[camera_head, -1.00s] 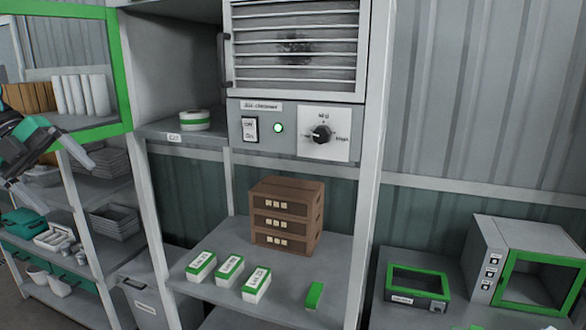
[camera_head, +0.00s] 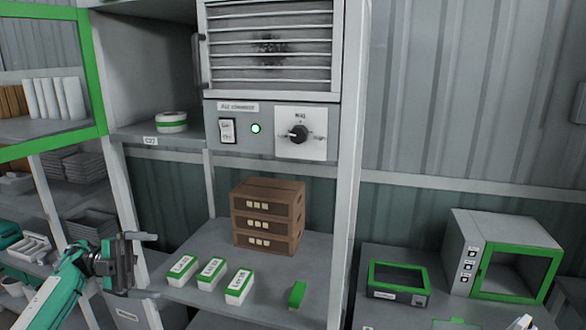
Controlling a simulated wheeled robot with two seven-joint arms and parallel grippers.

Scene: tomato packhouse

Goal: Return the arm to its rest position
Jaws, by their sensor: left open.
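My left arm, teal and black, comes in from the lower left. Its gripper (camera_head: 148,266) points to the right, with its two fingers apart and nothing between them. It is in front of the left post of the cabinet, left of the small white-and-green boxes in the picture.
Three labelled boxes (camera_head: 211,273) and a green block (camera_head: 297,294) lie on the cabinet's lower shelf (camera_head: 262,300), before stacked brown crates (camera_head: 266,218). Above is a panel with a knob (camera_head: 298,134) and green light. A green-framed oven (camera_head: 505,257) stands right; racks stand left.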

